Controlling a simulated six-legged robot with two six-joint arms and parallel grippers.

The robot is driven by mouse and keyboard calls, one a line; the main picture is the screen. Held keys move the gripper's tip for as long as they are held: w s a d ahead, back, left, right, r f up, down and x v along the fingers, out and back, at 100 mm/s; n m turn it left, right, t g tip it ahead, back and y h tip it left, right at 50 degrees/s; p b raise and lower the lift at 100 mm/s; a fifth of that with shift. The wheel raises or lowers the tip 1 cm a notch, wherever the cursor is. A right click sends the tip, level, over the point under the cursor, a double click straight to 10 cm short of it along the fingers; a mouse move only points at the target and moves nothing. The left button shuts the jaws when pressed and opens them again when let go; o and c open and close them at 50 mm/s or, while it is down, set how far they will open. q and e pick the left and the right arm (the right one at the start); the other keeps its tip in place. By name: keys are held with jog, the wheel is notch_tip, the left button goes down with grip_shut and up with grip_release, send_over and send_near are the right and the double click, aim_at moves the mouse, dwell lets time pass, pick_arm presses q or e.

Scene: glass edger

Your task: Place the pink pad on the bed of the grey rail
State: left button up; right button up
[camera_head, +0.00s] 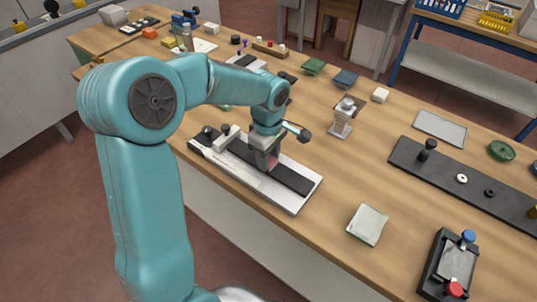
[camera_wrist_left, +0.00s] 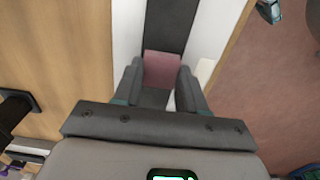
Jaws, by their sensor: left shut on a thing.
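The pink pad (camera_wrist_left: 161,69) is between the two fingers of my left gripper (camera_wrist_left: 160,85) in the wrist view. My left gripper (camera_head: 267,160) is shut on it, over the dark strip of the rail. In the head view the pad (camera_head: 273,158) shows only partly behind the fingers. The rail (camera_head: 297,203) is a long light-grey base with a dark bed strip (camera_head: 291,179) along its middle. I cannot tell whether the pad touches the bed. My right gripper is not in view.
A grey-white clamp-like block (camera_head: 343,116) stands behind the rail. A pale square pad (camera_head: 368,225) lies to its right. A black fixture (camera_head: 448,265) with blue and red knobs is at front right. A long dark plate (camera_head: 465,182) lies at right. Bare wood separates them.

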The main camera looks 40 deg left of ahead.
pick_arm(q)
jog(key=shift+f, duration=0.15)
jog(key=o, duration=1)
jog(key=shift+w, duration=0.1)
jog(key=shift+r, duration=0.2)
notch_tip(320, 180, up, 12)
